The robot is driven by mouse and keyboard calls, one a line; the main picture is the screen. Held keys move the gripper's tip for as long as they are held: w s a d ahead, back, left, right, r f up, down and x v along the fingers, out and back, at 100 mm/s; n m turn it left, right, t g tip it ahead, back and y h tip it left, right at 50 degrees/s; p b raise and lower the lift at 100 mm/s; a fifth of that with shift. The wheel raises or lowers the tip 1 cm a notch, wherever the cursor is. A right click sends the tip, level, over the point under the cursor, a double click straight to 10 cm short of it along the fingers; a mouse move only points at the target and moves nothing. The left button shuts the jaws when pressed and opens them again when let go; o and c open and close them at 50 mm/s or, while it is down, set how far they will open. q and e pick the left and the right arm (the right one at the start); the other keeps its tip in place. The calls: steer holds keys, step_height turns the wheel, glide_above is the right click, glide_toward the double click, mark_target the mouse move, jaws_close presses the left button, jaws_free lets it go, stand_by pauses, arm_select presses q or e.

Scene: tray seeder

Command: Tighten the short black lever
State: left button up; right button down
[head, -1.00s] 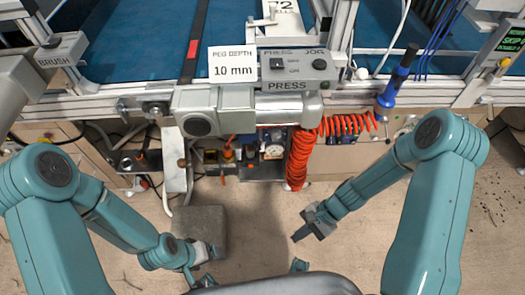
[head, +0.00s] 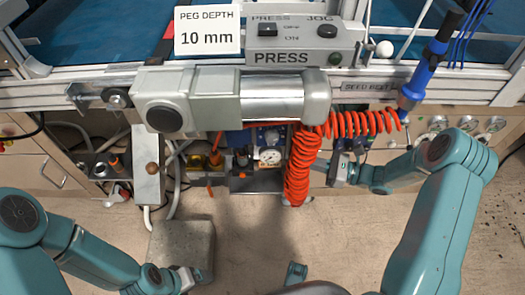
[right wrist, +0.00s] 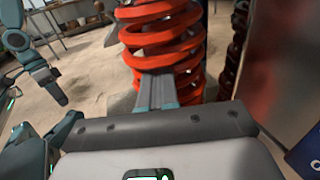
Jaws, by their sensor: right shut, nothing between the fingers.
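I cannot make out the short black lever for certain in either view. A small dark clamp part (head: 88,97) shows on the rail left of the grey PRESS motor (head: 165,105), too small to tell its shape. My right gripper (head: 334,170) is beside the orange coiled hose (head: 297,175), to its right and below the rail. In the right wrist view its fingers (right wrist: 157,92) are shut and empty, with the hose (right wrist: 165,40) just beyond them. My left gripper (head: 192,277) is low in the head view, by the grey block; its fingers are too small to judge.
A PRESS/JOG switch box (head: 295,40) and a PEG DEPTH 10 mm sign (head: 207,30) stand above the motor. A blue-handled tool (head: 420,80) hangs at the right. A pressure gauge (head: 270,156) sits under the motor. A grey block (head: 180,250) stands on the open floor.

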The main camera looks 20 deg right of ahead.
arm_select(q)
steer(key=f+b, duration=0.2)
steer(key=a+f+b, duration=0.1)
steer(key=b, duration=0.1)
steer(key=shift+w+f, duration=0.3)
steer(key=shift+f, duration=0.05)
arm_select(e)
steer(key=x, duration=1.4)
steer(key=shift+f, duration=0.1)
